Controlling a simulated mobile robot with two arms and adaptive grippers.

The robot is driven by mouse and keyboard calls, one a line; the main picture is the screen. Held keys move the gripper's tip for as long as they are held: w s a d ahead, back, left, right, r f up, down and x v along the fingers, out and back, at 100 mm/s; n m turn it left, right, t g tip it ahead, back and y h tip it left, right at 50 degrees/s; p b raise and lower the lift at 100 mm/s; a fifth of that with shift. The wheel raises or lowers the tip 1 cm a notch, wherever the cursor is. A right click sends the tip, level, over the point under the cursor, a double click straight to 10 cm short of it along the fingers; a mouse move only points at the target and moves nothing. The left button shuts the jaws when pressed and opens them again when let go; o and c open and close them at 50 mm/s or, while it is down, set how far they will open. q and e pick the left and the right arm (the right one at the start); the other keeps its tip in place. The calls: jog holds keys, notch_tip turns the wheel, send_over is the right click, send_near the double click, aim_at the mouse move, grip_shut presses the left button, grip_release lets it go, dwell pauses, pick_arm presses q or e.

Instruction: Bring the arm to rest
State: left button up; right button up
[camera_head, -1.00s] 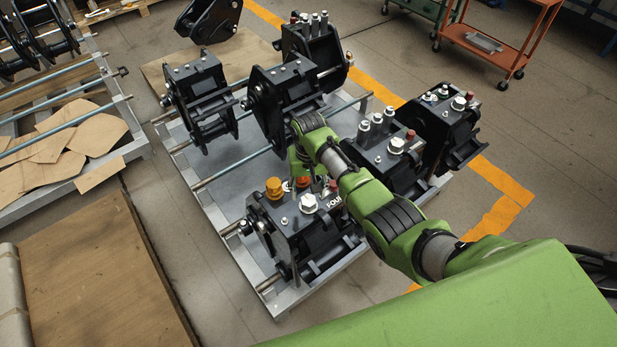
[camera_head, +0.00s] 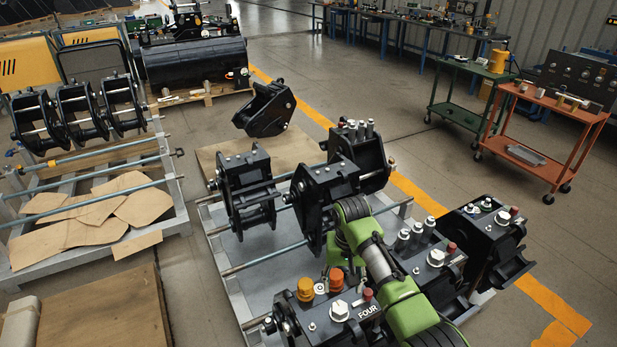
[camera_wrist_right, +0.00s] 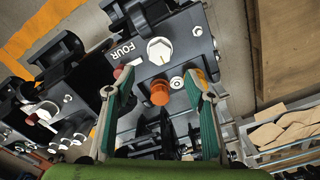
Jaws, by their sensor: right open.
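My right arm (camera_head: 381,262) is green with dark joints and reaches in from the bottom right over the frame of black couplers. My right gripper (camera_head: 343,277) hangs at its end, partly hidden by the wrist, close to the coupler marked FOUR (camera_head: 315,325). In the right wrist view the two green-padded fingers (camera_wrist_right: 157,76) are spread apart with nothing held between them. Between and beyond them show that coupler's orange cap (camera_wrist_right: 160,92) and white hex nut (camera_wrist_right: 160,50). I cannot tell whether a finger touches the coupler. My left gripper is not in view.
Several other black couplers (camera_head: 247,190) stand close around the arm on the grey frame (camera_head: 228,287). A rack with cardboard (camera_head: 80,235) is at left. An orange cart (camera_head: 522,152) and a green cart (camera_head: 455,112) stand at back right. Open floor lies beyond the yellow line.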

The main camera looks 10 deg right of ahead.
jog(key=s+f+n+t, duration=0.1)
jog(key=s+f, duration=0.2)
jog(key=s, duration=0.5)
jog(key=s+f+n+t, duration=0.1)
jog(key=s+f, duration=0.2)
jog(key=s, duration=0.5)
jog(key=s+d+r+n+t, duration=0.15)
jog(key=s+r, duration=0.25)
jog(key=s, duration=0.4)
jog(key=s+d+r+n, duration=0.15)
jog(key=s+r, duration=0.25)
jog(key=s, duration=0.4)
notch_tip(320, 180, down, 29)
jog(key=g+b, duration=0.1)
jog(key=b, duration=0.3)
jog(key=s+d+f+g+b, duration=0.1)
jog(key=s+d+f+b, duration=0.2)
jog(key=s+f, duration=1.5)
notch_tip(320, 180, down, 4)
jog(key=shift+s+d+r+b, duration=0.2)
jog(key=shift+s+r+b, duration=0.05)
jog(key=shift+b, duration=0.1)
